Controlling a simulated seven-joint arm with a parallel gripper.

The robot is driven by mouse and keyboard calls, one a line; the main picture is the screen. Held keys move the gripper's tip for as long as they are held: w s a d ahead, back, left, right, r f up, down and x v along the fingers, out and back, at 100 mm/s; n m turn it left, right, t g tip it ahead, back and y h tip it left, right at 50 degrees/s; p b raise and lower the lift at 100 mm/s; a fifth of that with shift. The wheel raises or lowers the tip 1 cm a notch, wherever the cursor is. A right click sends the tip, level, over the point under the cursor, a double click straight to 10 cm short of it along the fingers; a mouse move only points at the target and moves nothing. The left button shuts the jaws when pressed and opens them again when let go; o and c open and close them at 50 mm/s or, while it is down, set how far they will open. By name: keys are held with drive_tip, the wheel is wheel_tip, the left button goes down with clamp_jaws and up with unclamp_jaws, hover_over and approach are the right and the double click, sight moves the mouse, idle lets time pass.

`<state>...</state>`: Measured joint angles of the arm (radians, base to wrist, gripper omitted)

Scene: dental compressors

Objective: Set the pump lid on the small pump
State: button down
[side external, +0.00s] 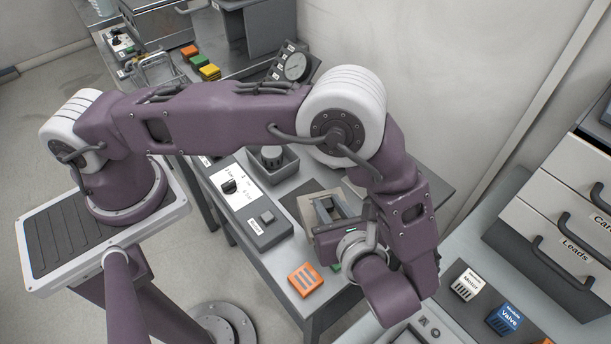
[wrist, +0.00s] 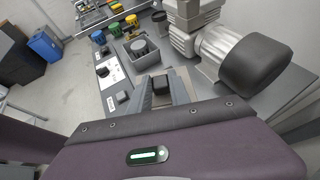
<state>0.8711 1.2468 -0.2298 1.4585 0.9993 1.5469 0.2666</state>
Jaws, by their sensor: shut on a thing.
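My gripper (side external: 328,207) is low over the grey bench, its fingers closed on a small dark piece that I take to be the pump lid. In the wrist view the fingers (wrist: 162,90) have this dark block-like pump lid (wrist: 161,81) between them. Its underside is hidden. A machine with a ribbed body, silver cylinder (wrist: 222,48) and black rounded end is close on the right in the wrist view. I cannot tell for sure which is the small pump.
A white control panel with a knob (side external: 229,187) lies left of the gripper. An orange block (side external: 305,279) is near the bench's front edge. Orange, green and yellow blocks (side external: 199,60) stand farther back. Drawers (side external: 566,210) and labelled blocks are at the right.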

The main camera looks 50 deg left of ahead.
drive_tip(key=w+a, duration=0.4)
drive_tip(key=a, duration=0.6)
drive_tip(key=shift+w+a+f, duration=0.1)
drive_tip(key=shift+a+f, duration=0.05)
drive_tip(key=shift+f, duration=3.3)
drive_tip(key=shift+f, duration=0.15)
drive_tip(key=c, duration=1.2)
unclamp_jaws()
